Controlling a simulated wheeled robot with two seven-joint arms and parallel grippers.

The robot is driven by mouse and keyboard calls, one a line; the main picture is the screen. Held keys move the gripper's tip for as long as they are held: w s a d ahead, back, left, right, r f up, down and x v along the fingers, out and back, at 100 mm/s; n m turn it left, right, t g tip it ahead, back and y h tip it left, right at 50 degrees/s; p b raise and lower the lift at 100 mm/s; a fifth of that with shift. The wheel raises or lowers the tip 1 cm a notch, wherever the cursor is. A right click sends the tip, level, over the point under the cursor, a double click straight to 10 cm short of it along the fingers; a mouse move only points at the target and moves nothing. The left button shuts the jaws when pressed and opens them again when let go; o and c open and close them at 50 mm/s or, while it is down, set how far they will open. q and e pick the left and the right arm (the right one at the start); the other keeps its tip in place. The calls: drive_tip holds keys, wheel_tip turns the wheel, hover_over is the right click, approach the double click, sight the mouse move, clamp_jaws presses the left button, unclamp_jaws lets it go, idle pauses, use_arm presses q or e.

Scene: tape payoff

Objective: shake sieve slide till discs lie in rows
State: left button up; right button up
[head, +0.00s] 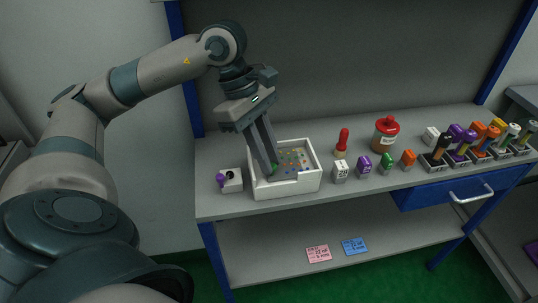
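A white open-topped box (291,189) stands on the left part of the bench. Several small coloured discs (294,158) lie scattered on its floor, mostly toward the back and right. My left gripper (272,170) points down into the left part of this box, with its long fingers close together. A bit of green shows at the fingertips; I cannot tell whether it is held or lies behind them. The fingers and wrist hide part of the box's left side and floor. A separate sieve slide cannot be made out. My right gripper is out of view.
A small white block with a purple knob (221,180) stands left of the box. Right of it are a red-topped pin (342,141), a red-lidded jar (385,134), small bottles (363,164) and racked tools (438,152). Pink (318,254) and blue (354,246) cards lie on the lower shelf.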

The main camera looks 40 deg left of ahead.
use_arm(q)
drive_tip(key=o, duration=0.4)
drive_tip(key=shift+c, duration=0.2)
